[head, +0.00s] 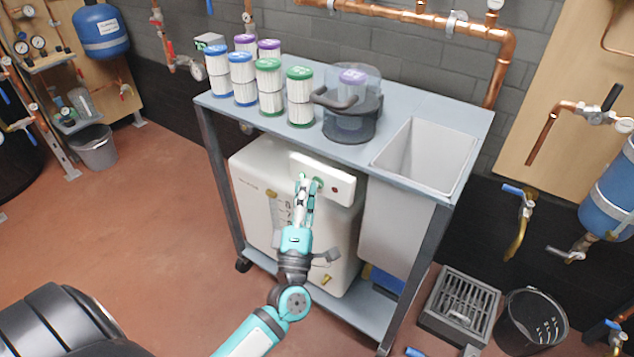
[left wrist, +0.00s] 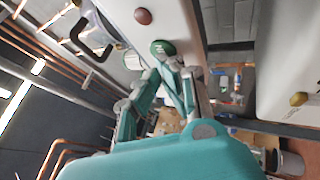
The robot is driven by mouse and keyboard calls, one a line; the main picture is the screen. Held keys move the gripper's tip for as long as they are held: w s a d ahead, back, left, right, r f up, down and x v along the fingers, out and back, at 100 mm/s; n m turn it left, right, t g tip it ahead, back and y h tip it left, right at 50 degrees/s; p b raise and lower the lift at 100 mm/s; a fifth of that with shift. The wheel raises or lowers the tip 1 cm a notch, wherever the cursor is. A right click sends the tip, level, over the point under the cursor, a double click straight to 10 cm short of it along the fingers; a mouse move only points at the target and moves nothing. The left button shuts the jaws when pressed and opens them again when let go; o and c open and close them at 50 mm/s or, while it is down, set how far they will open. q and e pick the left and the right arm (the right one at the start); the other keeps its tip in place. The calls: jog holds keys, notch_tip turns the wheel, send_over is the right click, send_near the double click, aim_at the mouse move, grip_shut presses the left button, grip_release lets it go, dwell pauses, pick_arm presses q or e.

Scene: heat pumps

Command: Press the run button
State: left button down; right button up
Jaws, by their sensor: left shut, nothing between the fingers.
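A white heat pump unit (head: 255,172) stands on the lower shelf of a cart, with a white control panel (head: 341,184) on its upper front. The panel has a green button (head: 317,181) and a red button (head: 335,190). In the left wrist view the green button (left wrist: 162,47) is just beyond my fingertips, and the red button (left wrist: 143,16) is further off. My left gripper (head: 306,181) is shut and empty, its tips at the green button (left wrist: 160,62). I cannot tell whether they touch it. No label on the buttons is readable. My right gripper is not in view.
A grated drain box (head: 461,303) and a black bucket (head: 530,322) stand at right.

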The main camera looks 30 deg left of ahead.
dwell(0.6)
pick_arm(q)
jog(key=shift+s, duration=0.7)
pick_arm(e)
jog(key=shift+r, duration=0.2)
pick_arm(q)
jog(key=shift+s+a+p, duration=0.2)
jog(key=shift+s+p, duration=0.35)
jog(key=shift+s, duration=1.95)
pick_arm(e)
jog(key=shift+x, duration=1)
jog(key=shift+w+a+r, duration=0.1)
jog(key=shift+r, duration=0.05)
